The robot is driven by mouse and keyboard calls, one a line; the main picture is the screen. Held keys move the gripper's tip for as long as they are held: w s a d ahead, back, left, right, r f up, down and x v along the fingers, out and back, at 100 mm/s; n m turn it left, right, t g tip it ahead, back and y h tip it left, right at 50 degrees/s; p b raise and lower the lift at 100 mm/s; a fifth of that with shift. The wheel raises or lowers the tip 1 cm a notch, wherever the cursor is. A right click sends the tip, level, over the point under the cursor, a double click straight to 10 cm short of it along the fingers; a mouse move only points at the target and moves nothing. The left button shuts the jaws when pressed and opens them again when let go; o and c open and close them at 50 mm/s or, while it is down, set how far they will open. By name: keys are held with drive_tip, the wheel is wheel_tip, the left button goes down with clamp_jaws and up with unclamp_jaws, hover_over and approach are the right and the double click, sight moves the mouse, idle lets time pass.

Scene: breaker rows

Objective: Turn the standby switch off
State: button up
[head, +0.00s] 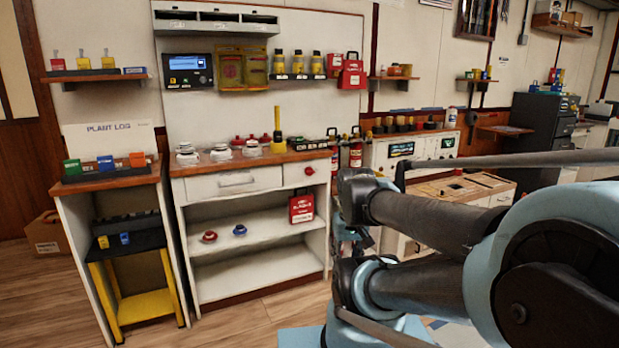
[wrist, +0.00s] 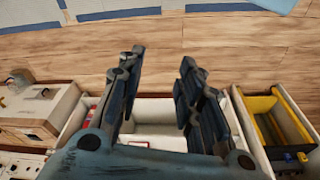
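No label that reads "standby" is legible, so I cannot tell which switch is the standby switch. In the head view, a block of green, blue and orange switches (head: 105,163) sits on the left cabinet. A black row of small switches (head: 310,144) lies on the middle cabinet top, beside a tall yellow-handled piece (head: 277,130). A shelf at upper left holds a row of red and yellow upright pieces (head: 84,64). My gripper (wrist: 160,63) is open and empty in the wrist view, over the floor and low cabinets, apart from any switch.
A black panel with a lit screen (head: 187,70) hangs on the back board. The middle cabinet (head: 238,181) has open shelves. A yellow step stand (head: 145,305) stands at left. A wooden-topped counter (head: 455,190) is at right behind my arm. Wooden floor (head: 40,300) is clear at front left.

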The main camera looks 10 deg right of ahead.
drive_tip(key=shift+o, duration=1.4)
drive_tip(key=o, duration=0.3)
drive_tip(key=shift+s+a+r, duration=0.1)
drive_tip(key=shift+s+r, duration=0.15)
drive_tip(key=shift+s, duration=0.05)
drive_tip(key=w+a+r+m+t+y, duration=0.25)
drive_tip(key=w+m, duration=0.25)
drive_tip(key=w, duration=0.6)
drive_tip(key=w+a+r+m+t+y, duration=0.2)
drive_tip(key=w+a+r+m, duration=0.15)
drive_tip(key=w, duration=0.75)
drive_tip(key=w+a+r+m+t+y, duration=0.25)
drive_tip(key=w+m, duration=0.35)
drive_tip(key=w, duration=0.5)
drive_tip(key=m+t+h, duration=0.1)
drive_tip(key=m+t, duration=0.7)
drive_tip(key=m, duration=1)
approach(312, 173)
drive_tip(key=x, duration=0.9)
drive_tip(key=shift+a+r, duration=0.1)
drive_tip(key=shift+a, duration=0.05)
